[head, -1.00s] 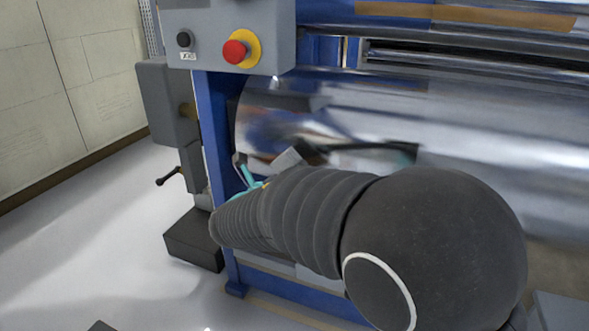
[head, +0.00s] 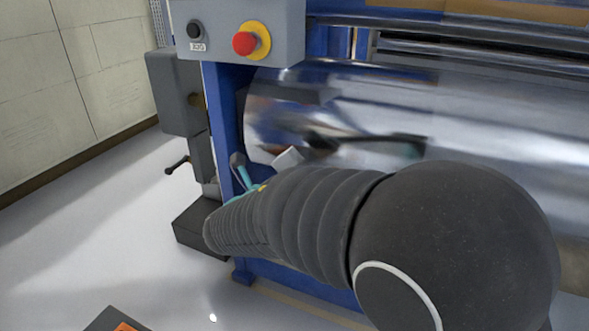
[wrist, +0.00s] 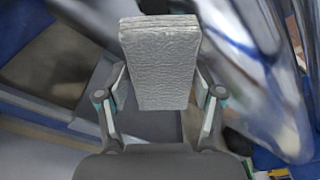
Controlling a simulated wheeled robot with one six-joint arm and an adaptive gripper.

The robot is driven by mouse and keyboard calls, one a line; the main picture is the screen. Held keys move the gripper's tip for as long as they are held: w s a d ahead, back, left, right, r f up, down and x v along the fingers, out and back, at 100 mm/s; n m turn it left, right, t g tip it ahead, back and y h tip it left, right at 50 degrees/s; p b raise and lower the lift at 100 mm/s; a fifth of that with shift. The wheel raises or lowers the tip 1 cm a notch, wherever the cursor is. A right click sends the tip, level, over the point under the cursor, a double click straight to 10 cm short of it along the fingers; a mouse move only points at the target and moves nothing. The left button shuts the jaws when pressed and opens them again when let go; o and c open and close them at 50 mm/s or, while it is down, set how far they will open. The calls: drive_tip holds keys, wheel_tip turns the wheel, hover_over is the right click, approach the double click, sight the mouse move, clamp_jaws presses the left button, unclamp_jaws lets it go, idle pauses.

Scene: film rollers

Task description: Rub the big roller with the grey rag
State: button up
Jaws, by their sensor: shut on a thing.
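The big roller (head: 480,125) is a shiny, mirror-like cylinder lying across the blue machine. It also shows on the right of the wrist view (wrist: 262,85). The grey rag (wrist: 160,62) is a folded, wrinkled pad between the fingers of my gripper (wrist: 160,90), which is shut on it. In the head view a pale corner of the rag (head: 288,158) shows just above my arm, in front of the roller's left end. My arm hides most of the gripper there. I cannot tell whether the rag touches the roller.
A grey control box with a red stop button (head: 244,43) sits above the roller's left end. A blue frame post (head: 226,125) and a grey crank unit (head: 180,95) stand at the left. The floor (head: 100,235) at left is mostly clear, with a dark and orange object (head: 118,322) at the bottom.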

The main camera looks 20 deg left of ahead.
sight(364, 162)
idle(0.6)
drive_tip(key=shift+w+d, duration=0.2)
drive_tip(key=shift+w, duration=3)
drive_tip(key=shift+w+d, duration=0.1)
drive_tip(key=shift+w, duration=1.05)
drive_tip(key=shift+s+d, duration=0.2)
drive_tip(key=shift+d, duration=1.55)
drive_tip(key=shift+s+d+b, duration=0.15)
drive_tip(key=shift+d+b, duration=0.45)
drive_tip(key=shift+d, duration=2)
drive_tip(key=shift+s+d+b, duration=0.15)
drive_tip(key=shift+d+b, duration=0.4)
drive_tip(key=shift+d, duration=2)
drive_tip(key=shift+a+r, duration=0.1)
